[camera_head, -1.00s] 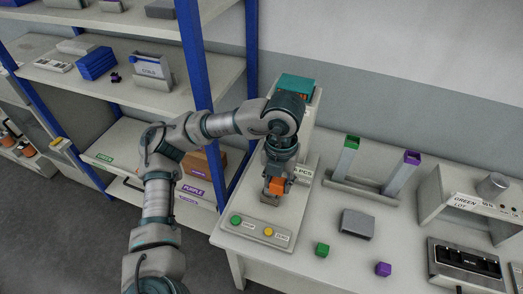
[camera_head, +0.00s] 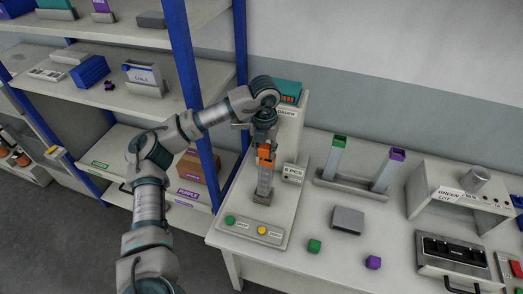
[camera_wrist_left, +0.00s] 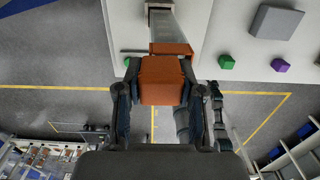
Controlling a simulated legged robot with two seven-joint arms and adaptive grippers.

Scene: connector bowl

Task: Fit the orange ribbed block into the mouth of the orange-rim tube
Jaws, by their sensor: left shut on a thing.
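The orange ribbed block (camera_wrist_left: 160,82) is between the fingers of my left gripper (camera_wrist_left: 162,92), which is shut on it. In the head view the left gripper (camera_head: 265,143) points down, with the block (camera_head: 264,150) below it. The grey orange-rim tube (camera_head: 265,182) stands upright directly below the block, its orange rim (camera_head: 265,161) just under it. In the wrist view the rim (camera_wrist_left: 172,49) shows partly behind the block, and the tube (camera_wrist_left: 180,28) runs beyond. The block covers the mouth, so I cannot tell whether they touch. My right gripper is out of view.
The tube stands on a panel with a green button (camera_head: 230,220) and a yellow button (camera_head: 262,230). Green-rim (camera_head: 336,158) and purple-rim (camera_head: 388,172) tubes stand to the right. A green block (camera_head: 314,246), a purple block (camera_head: 373,262) and a grey box (camera_head: 348,219) lie on the table.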

